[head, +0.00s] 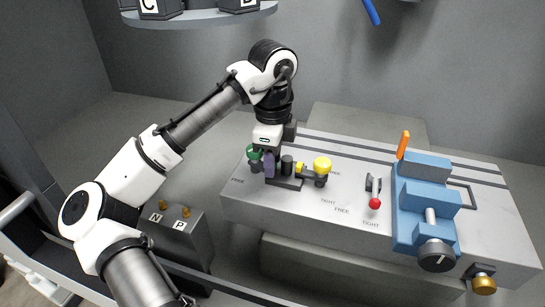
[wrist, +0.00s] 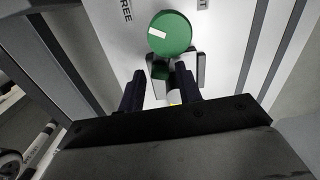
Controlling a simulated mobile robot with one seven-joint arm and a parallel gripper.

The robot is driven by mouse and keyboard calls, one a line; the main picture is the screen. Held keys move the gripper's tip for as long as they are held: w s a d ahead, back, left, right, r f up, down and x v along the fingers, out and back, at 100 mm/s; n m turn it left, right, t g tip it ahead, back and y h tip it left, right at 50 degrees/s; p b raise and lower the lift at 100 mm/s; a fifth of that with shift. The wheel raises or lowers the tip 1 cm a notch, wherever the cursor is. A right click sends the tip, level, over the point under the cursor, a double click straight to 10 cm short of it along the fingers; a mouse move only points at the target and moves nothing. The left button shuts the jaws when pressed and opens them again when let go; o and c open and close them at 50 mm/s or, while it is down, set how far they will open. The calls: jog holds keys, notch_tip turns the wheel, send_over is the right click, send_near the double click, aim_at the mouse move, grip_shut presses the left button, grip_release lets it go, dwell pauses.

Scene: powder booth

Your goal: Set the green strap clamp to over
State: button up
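The green strap clamp (head: 254,153) has a round green knob at the left end of the light grey bench. In the wrist view the green knob (wrist: 170,35) lies just beyond my fingertips, with a short white bar on its upper left. A FREE label is at its left and a partly cut-off label at its right. My gripper (head: 269,166) is low over the bench, beside the green knob and to its right in the head view. In the wrist view my gripper (wrist: 159,76) has its two dark fingers apart, with the clamp's dark base partly between and behind them.
A yellow knob (head: 322,165) stands close right of my gripper. Further right are a red-balled lever (head: 375,203), a blue vise-like block (head: 425,205) and an orange handle (head: 404,144). A grey box (head: 175,235) marked N and P stands left of the bench (head: 290,212).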

grip_shut()
jog(key=shift+w+d+r+n+p, duration=0.1)
jog(key=shift+r+n+p, duration=0.2)
jog(key=shift+p, duration=0.3)
jog(key=shift+w+f+n+p, duration=0.2)
jog(key=shift+f+n+p, duration=0.1)
jog(key=shift+n, duration=0.1)
jog(key=shift+o, duration=1.2)
grip_release()
jog(key=shift+r, duration=0.1)
notch_tip(320, 180, up, 14)
